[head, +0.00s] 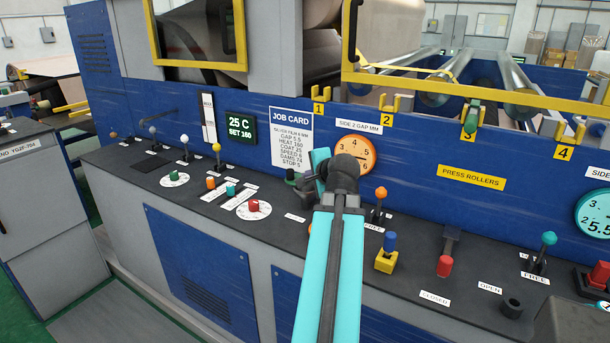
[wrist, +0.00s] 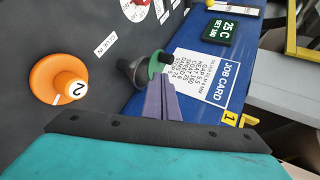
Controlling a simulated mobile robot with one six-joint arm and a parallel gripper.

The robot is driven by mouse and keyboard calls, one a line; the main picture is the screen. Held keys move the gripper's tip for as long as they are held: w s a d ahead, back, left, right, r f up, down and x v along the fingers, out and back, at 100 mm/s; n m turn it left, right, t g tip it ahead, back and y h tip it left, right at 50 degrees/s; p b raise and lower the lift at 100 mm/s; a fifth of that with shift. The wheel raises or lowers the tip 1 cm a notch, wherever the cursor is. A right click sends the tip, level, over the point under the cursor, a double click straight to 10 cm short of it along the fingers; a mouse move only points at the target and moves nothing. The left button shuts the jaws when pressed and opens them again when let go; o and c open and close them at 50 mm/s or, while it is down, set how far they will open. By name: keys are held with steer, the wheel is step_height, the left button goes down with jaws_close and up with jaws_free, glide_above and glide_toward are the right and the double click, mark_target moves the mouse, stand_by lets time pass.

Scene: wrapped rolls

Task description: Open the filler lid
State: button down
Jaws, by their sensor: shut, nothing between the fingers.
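The filler by the "GLUE IN" label is a dark grey funnel (wrist: 131,73) with a green lid (wrist: 155,66) at its mouth and a black knob on the lid. The green lid also shows small in the head view (head: 290,175), left of my arm. My gripper (wrist: 157,86) is shut and empty. Its purple fingertips are right beside the lid in the wrist view; I cannot tell whether they touch it. How far the lid is raised from the funnel is unclear. My arm covers part of this area in the head view.
An orange knob marked 2 (wrist: 72,86) stands near the filler. The job card (head: 291,132) and temperature display (head: 241,128) are on the blue wall behind. A red button (head: 254,206) and several levers line the dark console. Yellow numbered hooks (head: 320,107) project above.

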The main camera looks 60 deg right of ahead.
steer(key=p, duration=0.2)
glide_toward(292, 173)
steer(key=x, duration=0.4)
steer(key=shift+a+f, duration=0.15)
steer(key=shift+f, duration=0.35)
steer(key=shift+w+d+p, duration=0.3)
steer(key=shift+w+d, duration=0.25)
steer(key=shift+w, duration=0.2)
steer(key=shift+d, duration=0.2)
steer(key=shift+s+a, duration=0.1)
steer(key=shift+p, duration=0.3)
